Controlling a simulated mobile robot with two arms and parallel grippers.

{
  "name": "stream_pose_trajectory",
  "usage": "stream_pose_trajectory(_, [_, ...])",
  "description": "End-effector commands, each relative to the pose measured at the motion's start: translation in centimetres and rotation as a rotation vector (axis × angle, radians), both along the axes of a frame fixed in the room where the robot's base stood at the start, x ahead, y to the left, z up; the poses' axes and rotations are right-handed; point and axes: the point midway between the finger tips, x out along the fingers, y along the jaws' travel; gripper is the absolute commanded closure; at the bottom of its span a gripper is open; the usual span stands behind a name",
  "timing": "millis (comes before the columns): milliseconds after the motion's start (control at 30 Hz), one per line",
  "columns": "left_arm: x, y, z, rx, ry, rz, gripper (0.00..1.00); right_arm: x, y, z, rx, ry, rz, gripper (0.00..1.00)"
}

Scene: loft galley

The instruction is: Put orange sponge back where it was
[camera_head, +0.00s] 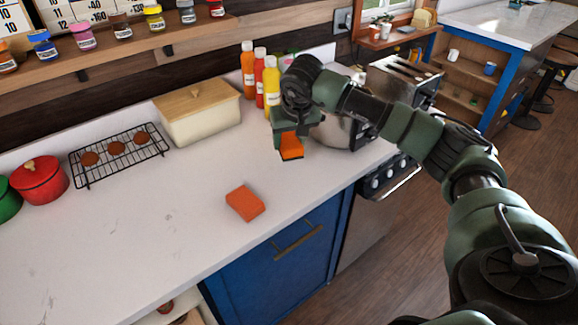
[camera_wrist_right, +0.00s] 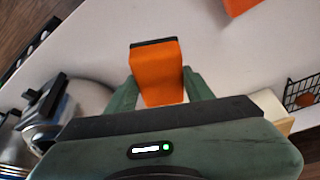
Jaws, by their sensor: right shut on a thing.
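My right gripper (camera_head: 290,150) is shut on an orange sponge (camera_head: 291,146) with a dark layer along one edge. It holds the sponge near the counter's right part, in front of the sauce bottles; I cannot tell if the sponge touches the counter. In the right wrist view the held sponge (camera_wrist_right: 157,75) sits between the two green fingers (camera_wrist_right: 158,92). A second orange block, like a sponge (camera_head: 245,203), lies flat on the white counter near its front edge. Its corner shows at the top of the right wrist view (camera_wrist_right: 238,5). My left gripper is not in view.
A cream bread box (camera_head: 205,122), a cooling rack (camera_head: 95,172) with round brown items and a red pot (camera_head: 40,183) stand along the back. Several bottles (camera_head: 260,75) and a shiny metal appliance (camera_head: 338,130) are by my right gripper. The counter's front left is clear.

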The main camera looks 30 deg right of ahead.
Motion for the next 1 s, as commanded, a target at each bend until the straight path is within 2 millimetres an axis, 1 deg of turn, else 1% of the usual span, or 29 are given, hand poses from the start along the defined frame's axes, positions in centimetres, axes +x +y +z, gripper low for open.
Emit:
stream_pose_trajectory(33, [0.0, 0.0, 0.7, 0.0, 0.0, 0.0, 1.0, -0.1, 0.0, -1.3, 0.0, 0.008, -0.001, 0.81])
stream_pose_trajectory(100, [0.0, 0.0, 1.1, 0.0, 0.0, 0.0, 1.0, -0.1, 0.0, -3.0, 0.0, 0.006, -0.002, 0.81])
stream_pose_trajectory(200, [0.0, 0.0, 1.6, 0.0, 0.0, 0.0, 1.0, -0.1, 0.0, -5.0, 0.001, 0.005, -0.001, 0.81])
stream_pose_trajectory(300, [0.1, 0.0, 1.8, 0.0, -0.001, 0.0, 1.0, 0.0, 0.0, -6.2, 0.001, 0.003, -0.002, 0.81])
stream_pose_trajectory(433, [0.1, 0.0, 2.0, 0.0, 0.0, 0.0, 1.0, 0.0, 0.0, -7.1, 0.0, 0.002, -0.002, 0.81])
stream_pose_trajectory(600, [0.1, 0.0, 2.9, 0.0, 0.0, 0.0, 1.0, 0.0, 0.1, -9.7, 0.002, 0.004, -0.002, 0.81])
stream_pose_trajectory(700, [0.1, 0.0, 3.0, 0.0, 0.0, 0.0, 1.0, 0.0, 0.0, -10.7, 0.001, 0.002, -0.002, 0.81])
stream_pose_trajectory(933, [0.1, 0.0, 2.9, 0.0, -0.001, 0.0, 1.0, 0.0, 0.0, -11.0, 0.0, 0.001, -0.002, 0.81])
stream_pose_trajectory(967, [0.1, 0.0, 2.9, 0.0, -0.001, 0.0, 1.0, 0.0, 0.0, -11.0, 0.0, 0.001, -0.002, 0.43])
stream_pose_trajectory(1000, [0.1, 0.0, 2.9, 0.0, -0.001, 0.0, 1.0, 0.0, 0.0, -11.0, 0.0, 0.001, -0.002, 0.32])
